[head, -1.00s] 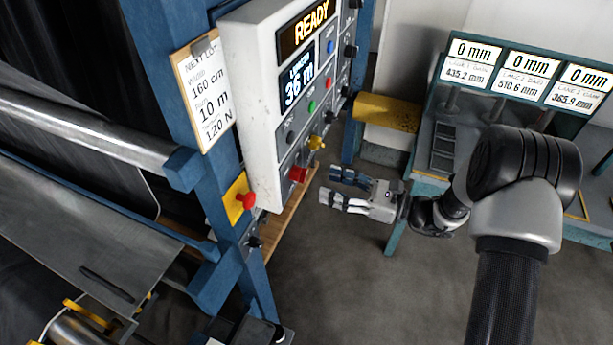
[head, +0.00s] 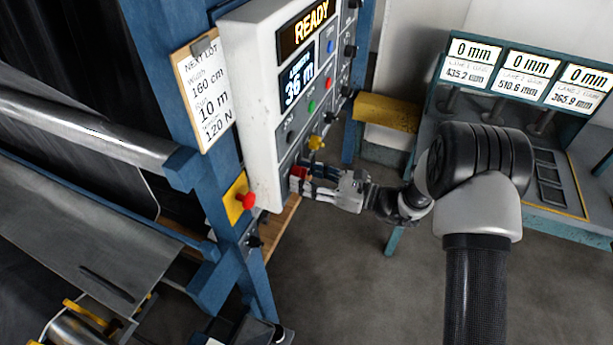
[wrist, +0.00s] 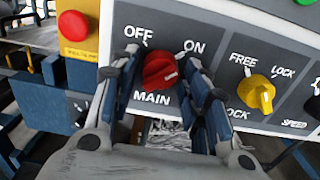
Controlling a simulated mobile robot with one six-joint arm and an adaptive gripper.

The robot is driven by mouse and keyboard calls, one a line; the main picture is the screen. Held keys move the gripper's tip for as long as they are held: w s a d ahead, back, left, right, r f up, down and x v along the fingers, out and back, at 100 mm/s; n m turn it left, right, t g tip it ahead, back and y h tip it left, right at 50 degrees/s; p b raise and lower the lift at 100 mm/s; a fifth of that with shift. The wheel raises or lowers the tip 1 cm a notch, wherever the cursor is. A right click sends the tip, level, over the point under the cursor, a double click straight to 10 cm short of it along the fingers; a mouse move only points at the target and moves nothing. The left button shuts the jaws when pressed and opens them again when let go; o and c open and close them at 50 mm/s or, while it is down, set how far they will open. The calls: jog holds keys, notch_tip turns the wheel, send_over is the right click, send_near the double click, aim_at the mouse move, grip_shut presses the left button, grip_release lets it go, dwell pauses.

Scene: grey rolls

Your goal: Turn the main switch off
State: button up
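The main switch is a red rotary knob (wrist: 160,70) on a dark grey panel, with OFF printed at its upper left, ON at its upper right and MAIN below. A pale mark on the knob points right, toward the ON side. In the wrist view my gripper (wrist: 158,75) is open, with one finger on each side of the knob. Small gaps seem to show between fingers and knob; contact is unclear. In the head view my gripper (head: 305,180) reaches the lower part of the control box, and its fingers partly hide the red knob (head: 299,172).
A yellow FREE/LOCK knob (wrist: 257,92) sits close right of my gripper. A red mushroom button on a yellow plate (wrist: 73,26) is to the left. The control box (head: 250,100) shows READY and 36 m. A bench with displays (head: 520,75) stands at the right.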

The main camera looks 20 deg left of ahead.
jog(key=c, duration=0.8)
jog(key=shift+o, duration=0.2)
jog(key=shift+f+n+b, duration=0.1)
jog(key=shift+n+b, duration=0.2)
jog(key=shift+b, duration=0.25)
jog(key=n+b, duration=0.7)
jog(key=b, duration=0.2)
jog(key=shift+f, duration=0.15)
jog(key=shift+r+n+b, duration=0.15)
jog(key=shift+n+b, duration=2.35)
jog(key=shift+b, duration=0.25)
jog(key=shift+r+n+b, duration=0.15)
jog(key=shift+n+b, duration=2.35)
jog(key=shift+b, duration=0.25)
jog(key=shift+w+n, duration=0.1)
jog(key=shift+n, duration=0.2)
